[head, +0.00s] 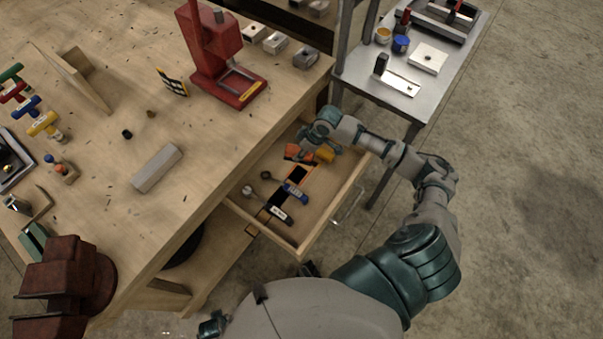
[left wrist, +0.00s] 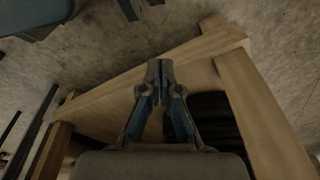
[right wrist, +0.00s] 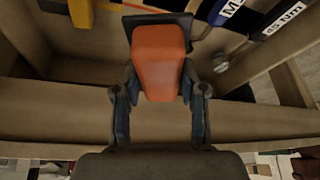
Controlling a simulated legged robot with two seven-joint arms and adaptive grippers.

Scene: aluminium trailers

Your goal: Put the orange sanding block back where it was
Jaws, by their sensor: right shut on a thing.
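The orange sanding block (right wrist: 160,62) is between the fingers of my right gripper (right wrist: 160,98), which is shut on it. A dark plate or pad shows behind the block. In the head view the block (head: 293,152) shows at the back of the open wooden drawer (head: 327,226), below my right gripper (head: 312,146). I cannot tell whether it touches the drawer floor. My left gripper (left wrist: 160,68) shows in the left wrist view with its fingertips together and nothing between them, near the bench's wooden frame.
In the drawer, a yellow object (head: 325,153) lies close to the block, with blue-handled (head: 295,192) and dark-handled (head: 279,215) tools nearer the front. The wooden bench (head: 120,170) is left of the drawer. A metal cart (head: 400,95) stands behind it.

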